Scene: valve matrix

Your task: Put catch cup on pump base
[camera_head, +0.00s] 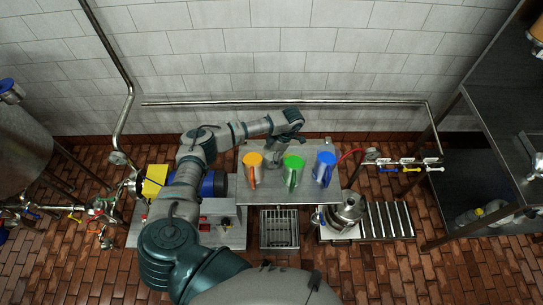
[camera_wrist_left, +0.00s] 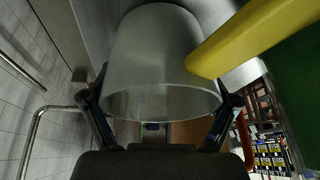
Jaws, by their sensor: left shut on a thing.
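My left gripper (camera_head: 289,141) reaches over the steel table (camera_head: 257,197) from the left. In the left wrist view its fingers (camera_wrist_left: 162,125) are shut on a pale translucent cup (camera_wrist_left: 155,60), one finger on each side. In the head view the cup (camera_head: 272,158) shows below the gripper, between the orange and green jugs and partly covered by the gripper. Whether it touches the table I cannot tell. The likely pump base (camera_head: 232,235) is the pale plate at left, with a blue motor (camera_head: 214,184) and yellow box (camera_head: 154,181) near it. My right gripper is out of view.
An orange jug (camera_head: 252,160), a green jug (camera_head: 293,163) and a blue jug (camera_head: 325,160) stand on the table close around the cup. A grated drain (camera_head: 279,229) lies in front. A roller rack (camera_head: 385,220) with a metal pump-like part (camera_head: 347,209) is at right.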

